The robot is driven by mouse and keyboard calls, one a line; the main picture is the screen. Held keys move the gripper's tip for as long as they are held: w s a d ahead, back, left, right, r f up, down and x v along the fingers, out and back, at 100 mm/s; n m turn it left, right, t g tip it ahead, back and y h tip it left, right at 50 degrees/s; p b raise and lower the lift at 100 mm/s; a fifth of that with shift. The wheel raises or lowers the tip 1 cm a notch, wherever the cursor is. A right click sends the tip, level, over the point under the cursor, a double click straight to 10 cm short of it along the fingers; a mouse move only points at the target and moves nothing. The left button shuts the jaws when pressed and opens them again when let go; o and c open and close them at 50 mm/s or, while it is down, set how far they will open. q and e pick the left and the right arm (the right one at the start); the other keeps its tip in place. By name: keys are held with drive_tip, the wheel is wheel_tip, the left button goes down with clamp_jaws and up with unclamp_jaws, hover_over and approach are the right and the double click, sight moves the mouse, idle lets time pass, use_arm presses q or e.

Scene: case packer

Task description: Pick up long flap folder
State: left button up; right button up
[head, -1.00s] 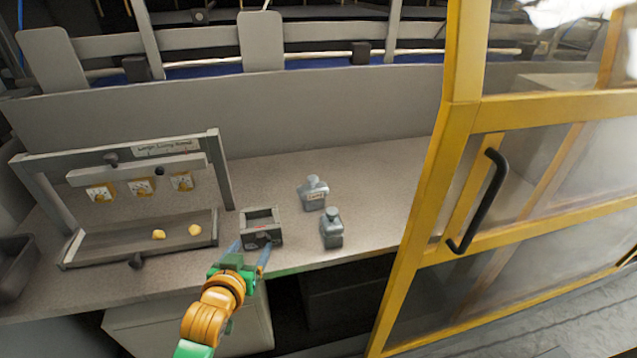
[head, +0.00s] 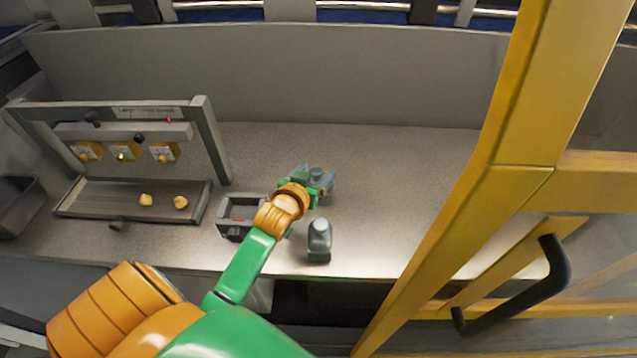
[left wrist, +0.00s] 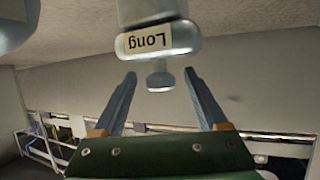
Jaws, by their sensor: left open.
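The long flap folder (left wrist: 158,42) is a grey, bottle-shaped piece with a pale label reading "Long", seen upside down at the top of the left wrist view. Its knob (left wrist: 160,80) lies between the two fingertips. My left gripper (left wrist: 159,74) is open, with a finger on each side of the knob and visible gaps. In the head view my left gripper (head: 314,181) is over the folder and mostly hides it. My right gripper is not in view.
A similar grey piece (head: 319,240) stands closer to the counter's front edge. A small grey open box (head: 238,215) is left of my forearm. A rack with yellow-framed dials (head: 200,140) stands at left. A yellow-framed door (head: 480,200) bounds the right side.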

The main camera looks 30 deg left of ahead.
use_arm(q)
drive_tip(key=x, duration=0.4)
drive_tip(key=shift+r, duration=0.1)
drive_tip(key=shift+s+r, duration=0.1)
drive_tip(key=shift+s, duration=0.1)
drive_tip(key=c, duration=0.7)
clamp_jaws()
drive_tip(key=shift+w+r, duration=0.1)
drive_tip(key=shift+r, duration=0.05)
